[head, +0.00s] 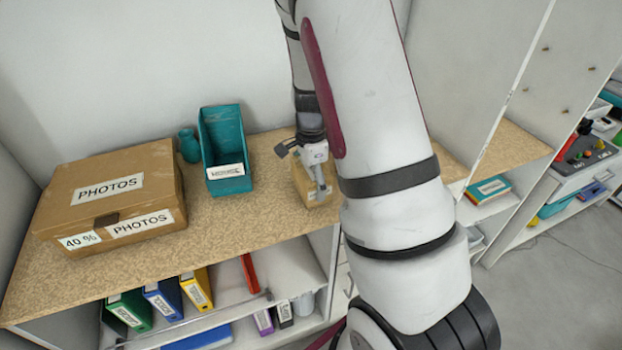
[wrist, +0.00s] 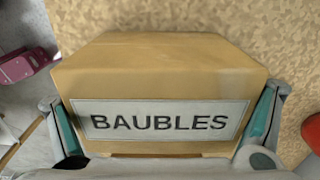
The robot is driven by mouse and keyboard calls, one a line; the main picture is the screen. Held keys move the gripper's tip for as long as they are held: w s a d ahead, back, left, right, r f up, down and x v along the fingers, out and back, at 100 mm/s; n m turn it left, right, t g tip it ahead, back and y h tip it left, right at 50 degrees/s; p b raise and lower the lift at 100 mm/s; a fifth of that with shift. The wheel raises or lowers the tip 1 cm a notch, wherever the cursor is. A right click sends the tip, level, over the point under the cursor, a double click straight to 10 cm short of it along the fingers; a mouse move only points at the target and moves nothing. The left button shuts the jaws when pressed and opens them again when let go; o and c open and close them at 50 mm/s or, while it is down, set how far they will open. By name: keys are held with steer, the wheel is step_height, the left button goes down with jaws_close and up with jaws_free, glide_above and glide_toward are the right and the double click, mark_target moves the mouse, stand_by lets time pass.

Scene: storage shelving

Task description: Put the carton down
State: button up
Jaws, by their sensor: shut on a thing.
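The carton (wrist: 160,65) is a tan cardboard box with a white label reading BAUBLES. It fills the middle of the wrist view. In the head view the carton (head: 308,192) is partly hidden behind my arm and gripper, over the right part of the speckled shelf top (head: 255,215). My gripper (head: 318,188) is shut on the carton, with one finger on each side of it in the wrist view (wrist: 165,125). I cannot tell whether the carton's underside touches the shelf top.
A large PHOTOS box (head: 115,190), a teal vase (head: 189,146) and a teal open bin (head: 222,150) stand to the left on the shelf top. Bare surface lies between the bin and the carton. Binders (head: 165,298) stand on the shelf below. A white upright panel (head: 510,90) rises at the right.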

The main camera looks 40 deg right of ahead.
steer(key=o, duration=1.6)
steer(key=shift+o, duration=0.2)
step_height(320, 180, up, 12)
steer(key=shift+r, duration=0.1)
steer(key=s+a+r+n+t, duration=0.2)
steer(key=s+a+r+n, duration=0.4)
steer(key=a+r+n, duration=0.4)
steer(key=s+a+r+n+t, duration=0.3)
steer(key=s+a+r+n, duration=0.2)
steer(key=s+a+n, duration=0.3)
steer(key=shift+s+r+n, duration=0.2)
steer(key=shift+s+n, duration=1.4)
steer(key=shift+s, duration=0.5)
